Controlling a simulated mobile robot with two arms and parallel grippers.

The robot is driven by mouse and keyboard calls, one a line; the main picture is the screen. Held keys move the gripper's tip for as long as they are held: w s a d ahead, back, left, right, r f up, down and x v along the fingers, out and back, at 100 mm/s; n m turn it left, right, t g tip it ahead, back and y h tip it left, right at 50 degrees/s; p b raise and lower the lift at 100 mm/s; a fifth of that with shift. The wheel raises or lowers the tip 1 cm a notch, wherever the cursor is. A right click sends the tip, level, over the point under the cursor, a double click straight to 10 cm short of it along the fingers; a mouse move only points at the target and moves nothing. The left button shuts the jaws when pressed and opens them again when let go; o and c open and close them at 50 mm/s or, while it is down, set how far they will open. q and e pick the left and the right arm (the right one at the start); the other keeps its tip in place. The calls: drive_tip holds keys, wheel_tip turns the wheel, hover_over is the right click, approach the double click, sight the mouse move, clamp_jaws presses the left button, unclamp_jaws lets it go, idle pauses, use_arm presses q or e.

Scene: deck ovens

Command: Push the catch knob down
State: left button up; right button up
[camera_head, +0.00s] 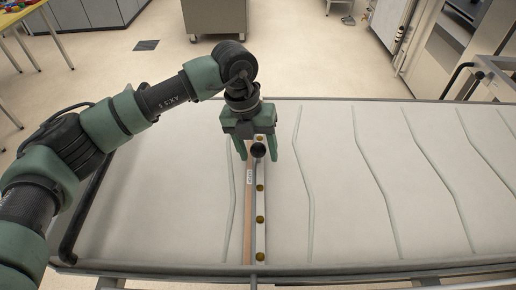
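The catch knob (258,150) is a small black ball near the far end of a narrow metal strip with several brass-coloured studs (260,218). The strip runs from front to back across a pale cloth-covered surface (170,200). My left gripper (256,155) reaches over from the left and points down at the knob. Its two green fingers are apart, one on each side of the knob. I cannot tell whether they touch it. My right gripper is not in view.
A wooden strip (248,215) with a small white label lies along the metal strip. Pale green creases cross the cloth to the right. A metal rail (300,268) edges the front. A steel cabinet (215,15) stands beyond on the open floor.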

use_arm(q)
drive_tip(key=shift+r, duration=0.1)
drive_tip(key=r, duration=0.2)
drive_tip(key=a+r+b, duration=0.1)
drive_tip(key=r, duration=0.1)
drive_tip(key=r+b, duration=0.1)
drive_tip(key=r, duration=0.1)
drive_tip(key=shift+w+a+r, duration=0.15)
drive_tip(key=shift+w+r, duration=0.1)
drive_tip(key=shift+a+r, duration=0.1)
drive_tip(key=shift+r, duration=0.4)
